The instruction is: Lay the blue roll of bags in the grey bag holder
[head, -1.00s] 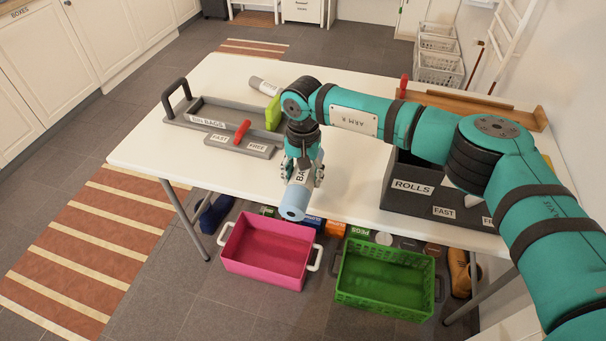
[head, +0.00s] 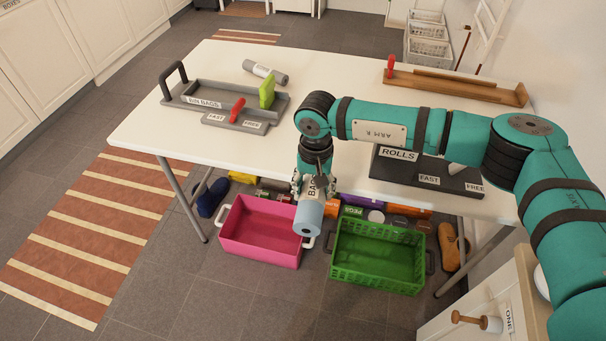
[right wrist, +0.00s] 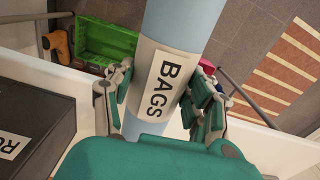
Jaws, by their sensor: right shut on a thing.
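The blue roll of bags (head: 308,217), with a white BAGS label, is held by my right gripper (head: 311,187) at the table's front edge. In the right wrist view the roll (right wrist: 185,25) runs between the two fingers, which close on its sides at the label. The grey bag holder (head: 176,98), labelled BIN BAGS, lies on the left of the table, apart from the roll. It has a dark upright handle at its left, a green upright piece (head: 267,92) at its right, and a red lever (head: 237,110) by the FAST and FREE labels. My left gripper is not in view.
A grey roll (head: 265,72) with a label lies behind the holder. A dark ROLLS holder (head: 428,180) stands at right, partly behind my arm. A wooden holder (head: 455,88) lies at the back right. Pink (head: 260,245) and green (head: 375,265) crates stand below the front edge. The white tabletop's middle is clear.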

